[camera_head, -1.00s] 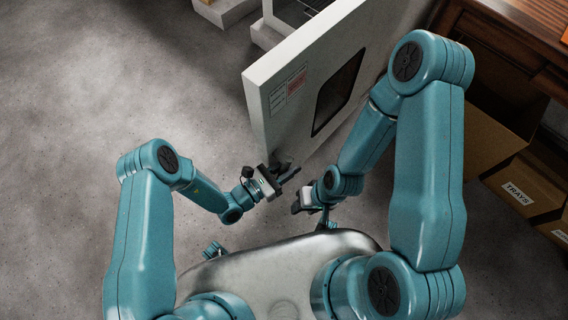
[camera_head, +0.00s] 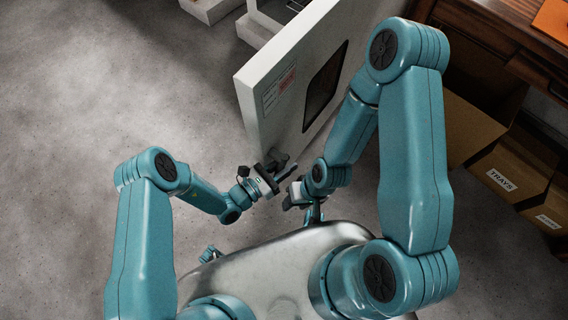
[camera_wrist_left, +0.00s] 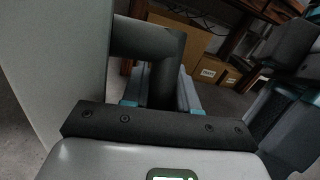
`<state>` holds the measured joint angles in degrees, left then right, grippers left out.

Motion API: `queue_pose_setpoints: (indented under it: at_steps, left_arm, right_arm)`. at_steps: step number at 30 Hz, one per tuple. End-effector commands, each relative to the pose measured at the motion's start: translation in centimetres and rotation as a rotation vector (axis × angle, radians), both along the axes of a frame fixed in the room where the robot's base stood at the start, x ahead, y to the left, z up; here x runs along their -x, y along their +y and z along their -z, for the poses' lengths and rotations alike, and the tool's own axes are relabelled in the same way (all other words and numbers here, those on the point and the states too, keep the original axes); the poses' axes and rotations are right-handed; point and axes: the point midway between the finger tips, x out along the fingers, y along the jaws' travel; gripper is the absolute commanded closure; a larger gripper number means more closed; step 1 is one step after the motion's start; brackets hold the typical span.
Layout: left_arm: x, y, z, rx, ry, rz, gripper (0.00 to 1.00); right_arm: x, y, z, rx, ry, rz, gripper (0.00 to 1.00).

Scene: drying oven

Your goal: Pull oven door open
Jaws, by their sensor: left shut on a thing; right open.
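The pale oven door (camera_head: 265,110) stands swung out on edge in the head view, with a dark window (camera_head: 325,88) and a small printed label. My left gripper (camera_head: 284,170) is at the door's near lower end, shut on the dark door handle. In the left wrist view the handle (camera_wrist_left: 150,42) reaches out from the pale door panel (camera_wrist_left: 62,65) and passes between the fingers. My right gripper (camera_head: 294,197) is open and empty, just below and right of the left one. My arm hides part of the door's right side.
Cardboard boxes (camera_head: 510,172), some marked TRAYS, stand under a wooden table (camera_head: 490,45) at the right. Pale framed structures (camera_head: 262,32) are at the top behind the door. The concrete floor at the left is clear.

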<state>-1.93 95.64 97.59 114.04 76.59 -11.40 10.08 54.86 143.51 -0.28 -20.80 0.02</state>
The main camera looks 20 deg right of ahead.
Motion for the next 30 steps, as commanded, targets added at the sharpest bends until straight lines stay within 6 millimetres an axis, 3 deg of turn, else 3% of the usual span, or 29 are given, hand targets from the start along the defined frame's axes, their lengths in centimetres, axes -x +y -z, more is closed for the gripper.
queue_pose_setpoints:
  at_steps: [11,12,13,26,30]
  left_arm:
    - [-0.18,0.03,-0.15,0.004,-0.003,-0.004,1.0]
    - [-0.18,0.02,-0.14,0.003,-0.003,-0.004,0.62]
    - [-0.17,0.01,-0.14,0.003,-0.003,-0.005,0.52]
    - [0.07,-0.07,-0.07,0.001,-0.001,-0.003,0.52]
    - [0.25,0.76,-0.09,0.001,0.001,-0.006,0.52]
  right_arm:
    - [0.0,0.01,-0.01,0.0,0.0,0.0,0.57]
    - [0.0,0.01,-0.01,0.0,0.0,0.0,0.57]
    - [0.0,0.01,-0.01,0.0,0.0,0.0,0.57]
    - [0.0,0.01,-0.01,0.0,0.0,0.0,0.57]
    - [0.0,0.0,-0.21,0.0,0.0,0.0,0.57]
